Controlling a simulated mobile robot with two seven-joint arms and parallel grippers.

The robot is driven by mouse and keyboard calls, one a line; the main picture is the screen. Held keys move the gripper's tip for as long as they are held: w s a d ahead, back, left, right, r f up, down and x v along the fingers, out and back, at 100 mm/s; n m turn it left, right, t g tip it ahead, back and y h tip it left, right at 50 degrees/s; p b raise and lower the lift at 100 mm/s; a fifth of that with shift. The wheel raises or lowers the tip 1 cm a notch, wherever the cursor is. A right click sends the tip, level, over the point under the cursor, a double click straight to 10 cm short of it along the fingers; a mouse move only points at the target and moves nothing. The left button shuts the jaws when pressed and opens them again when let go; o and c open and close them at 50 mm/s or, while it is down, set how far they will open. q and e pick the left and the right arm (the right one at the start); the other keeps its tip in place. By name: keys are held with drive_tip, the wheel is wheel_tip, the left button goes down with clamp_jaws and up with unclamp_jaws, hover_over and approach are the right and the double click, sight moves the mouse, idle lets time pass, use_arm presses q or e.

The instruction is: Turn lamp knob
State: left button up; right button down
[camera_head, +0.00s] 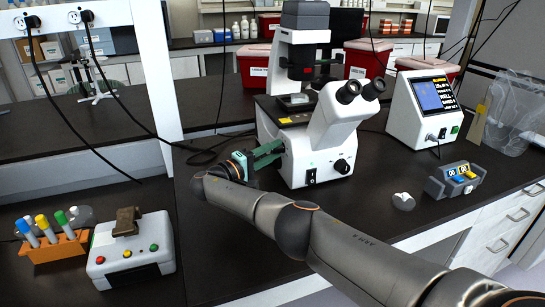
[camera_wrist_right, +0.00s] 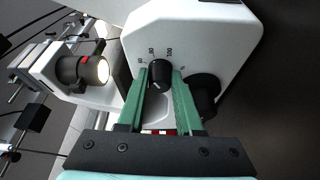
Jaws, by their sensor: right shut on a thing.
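The lamp knob (camera_wrist_right: 160,75) is a small black dial with a pale pointer mark, on the white side of the microscope. Printed numbers including 50 and 100 show above it. My right gripper (camera_wrist_right: 160,82) has its two green fingers on either side of the knob, gripping it. In the head view my right gripper (camera_head: 279,150) reaches the left side of the white microscope (camera_head: 325,140), and the lamp knob is hidden there. My left gripper is in neither view.
A larger black knob (camera_wrist_right: 204,95) sits just right of the fingers. A control box (camera_head: 130,255) and an orange tube rack (camera_head: 55,247) stand at the left. A screen device (camera_head: 425,105) and a grey block (camera_head: 455,180) stand at the right.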

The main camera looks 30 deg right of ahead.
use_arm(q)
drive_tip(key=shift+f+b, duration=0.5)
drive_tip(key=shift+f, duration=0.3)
use_arm(e)
drive_tip(key=shift+f+m, duration=0.1)
drive_tip(key=shift+m, duration=0.4)
drive_tip(key=c, duration=0.6)
unclamp_jaws()
drive_tip(key=shift+a, duration=0.15)
use_arm(q)
drive_tip(key=b, duration=0.1)
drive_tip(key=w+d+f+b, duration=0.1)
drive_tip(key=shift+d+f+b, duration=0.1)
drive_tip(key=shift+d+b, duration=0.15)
drive_tip(key=shift+b, duration=0.05)
use_arm(e)
drive_tip(key=a, duration=0.4)
drive_tip(key=s+a, duration=0.1)
drive_tip(key=a, duration=0.7)
drive_tip(key=shift+s+a+f, duration=0.1)
drive_tip(key=shift+s+f, duration=0.3)
